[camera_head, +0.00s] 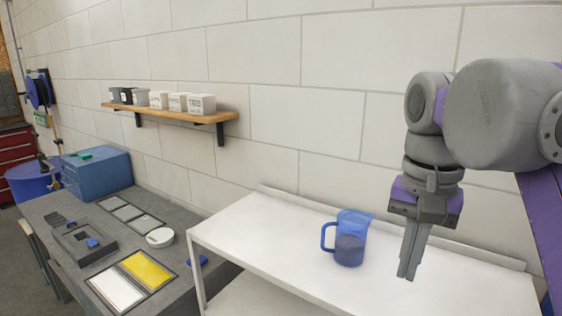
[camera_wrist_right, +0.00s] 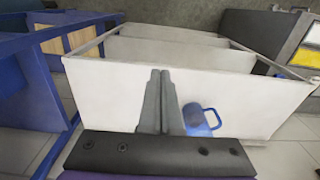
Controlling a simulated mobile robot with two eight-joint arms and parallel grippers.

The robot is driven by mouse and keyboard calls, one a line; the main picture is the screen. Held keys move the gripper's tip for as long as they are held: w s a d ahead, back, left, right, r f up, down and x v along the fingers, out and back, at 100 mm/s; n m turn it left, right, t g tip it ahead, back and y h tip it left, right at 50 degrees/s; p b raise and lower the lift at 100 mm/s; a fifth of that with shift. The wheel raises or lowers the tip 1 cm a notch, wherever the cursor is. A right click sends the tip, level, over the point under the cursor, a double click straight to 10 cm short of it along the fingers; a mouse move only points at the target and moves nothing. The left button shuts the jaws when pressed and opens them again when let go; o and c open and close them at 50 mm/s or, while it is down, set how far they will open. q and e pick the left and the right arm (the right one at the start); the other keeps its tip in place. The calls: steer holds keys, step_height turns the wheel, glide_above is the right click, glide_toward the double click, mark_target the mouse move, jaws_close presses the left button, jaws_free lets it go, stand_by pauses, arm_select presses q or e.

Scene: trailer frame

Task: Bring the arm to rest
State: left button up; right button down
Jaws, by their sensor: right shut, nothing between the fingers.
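My right arm comes in from the right in the head view. Its gripper (camera_head: 406,276) points down above the white shelf top (camera_head: 260,232), to the right of a blue jug (camera_head: 350,238). The fingers are together with nothing between them. My left gripper is in neither view.
A grey workbench (camera_head: 190,288) to the left holds a yellow panel (camera_head: 146,269), a white panel (camera_head: 115,289), a round white item (camera_head: 160,237) and a blue box (camera_head: 97,171). A wooden wall shelf (camera_head: 180,113) carries several small containers. The white top is clear left of the jug.

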steer(key=w+f+n+t, duration=0.3)
steer(key=f, duration=1.3)
steer(key=s+f+n+t, duration=0.1)
steer(key=s+f, duration=0.2)
steer(key=f, duration=0.7)
steer(key=s+f+n+t, duration=0.1)
steer(key=s+f+n, duration=0.1)
steer(key=f, duration=0.8)
steer(key=shift+s+a+f+t, duration=0.15)
steer(key=shift+s+t, duration=0.25)
steer(key=shift+s, duration=0.35)
